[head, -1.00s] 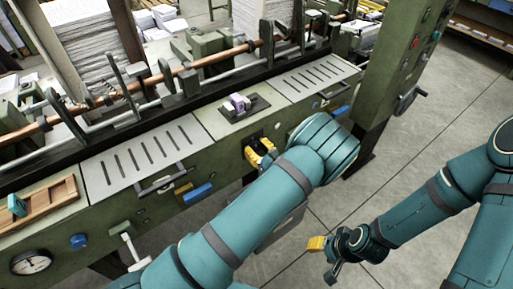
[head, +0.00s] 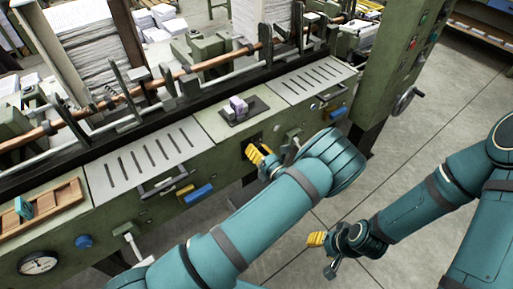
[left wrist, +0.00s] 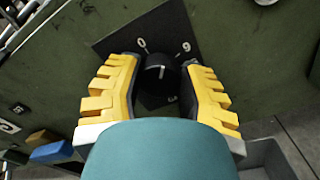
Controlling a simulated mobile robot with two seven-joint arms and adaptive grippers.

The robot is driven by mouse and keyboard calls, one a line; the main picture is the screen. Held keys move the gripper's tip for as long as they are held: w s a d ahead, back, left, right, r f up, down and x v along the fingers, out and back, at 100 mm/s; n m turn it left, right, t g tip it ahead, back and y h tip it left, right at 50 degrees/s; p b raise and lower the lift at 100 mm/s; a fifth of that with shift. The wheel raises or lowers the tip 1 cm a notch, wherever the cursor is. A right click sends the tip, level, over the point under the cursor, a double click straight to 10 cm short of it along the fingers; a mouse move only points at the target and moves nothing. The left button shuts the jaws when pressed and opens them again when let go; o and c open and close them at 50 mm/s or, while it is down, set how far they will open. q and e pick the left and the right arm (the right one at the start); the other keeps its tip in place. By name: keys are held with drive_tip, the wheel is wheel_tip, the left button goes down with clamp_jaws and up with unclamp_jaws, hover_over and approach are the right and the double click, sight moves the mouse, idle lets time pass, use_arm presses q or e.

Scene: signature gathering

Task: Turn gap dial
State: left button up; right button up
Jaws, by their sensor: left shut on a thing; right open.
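The gap dial (left wrist: 159,72) is a black round knob on a dark square plate with pale numerals around it. A white line on its face points roughly up in the left wrist view. My left gripper (left wrist: 158,85) has its yellow ribbed fingers on both sides of the knob and is shut on it. In the head view the left gripper (head: 261,157) is at the press's front panel, and the dial is hidden there. My right gripper (head: 322,255) is open and empty over the floor, away from the press.
The green press (head: 120,205) spans the left and middle. A small purple and white block (head: 239,106) sits on its top. The floor (head: 390,180) at right is clear.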

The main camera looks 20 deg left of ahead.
use_arm(q)
drive_tip(key=m+p, duration=0.1)
drive_tip(key=m, duration=0.5)
drive_tip(key=shift+w, duration=0.15)
drive_tip(key=shift+m, duration=0.4)
drive_tip(key=o, duration=1.2)
drive_tip(key=v, duration=0.7)
drive_tip(key=shift+s+d, duration=0.2)
drive_tip(key=shift+a, duration=0.1)
